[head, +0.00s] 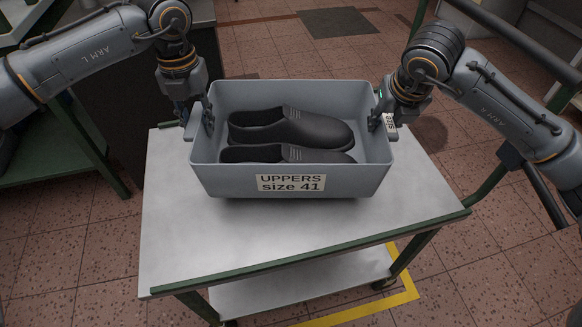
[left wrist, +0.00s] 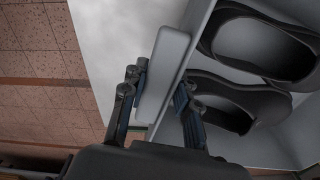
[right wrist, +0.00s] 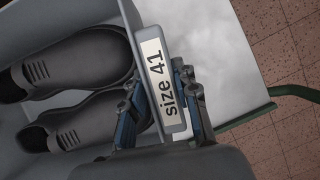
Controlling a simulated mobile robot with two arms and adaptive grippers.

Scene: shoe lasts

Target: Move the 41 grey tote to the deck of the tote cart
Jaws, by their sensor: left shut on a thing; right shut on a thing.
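The grey tote (head: 225,180) bears a label reading "UPPERS size 41" and holds black shoe uppers (head: 290,128). It is over the top deck of the tote cart (head: 190,240), level; I cannot tell whether its base touches the deck. My left gripper (head: 196,118) is shut on the tote's left side handle, which shows between the fingers in the left wrist view (left wrist: 160,95). My right gripper (head: 385,118) is shut on the right side handle, whose "size 41" tag shows in the right wrist view (right wrist: 163,85). The tote's underside is hidden.
The cart has a green rail (head: 310,258) along its front edge and a lower shelf (head: 300,287). Bare deck lies in front of the tote. A green-framed bench (head: 50,150) stands at the left. Yellow floor tape (head: 405,290) runs by the cart's front right.

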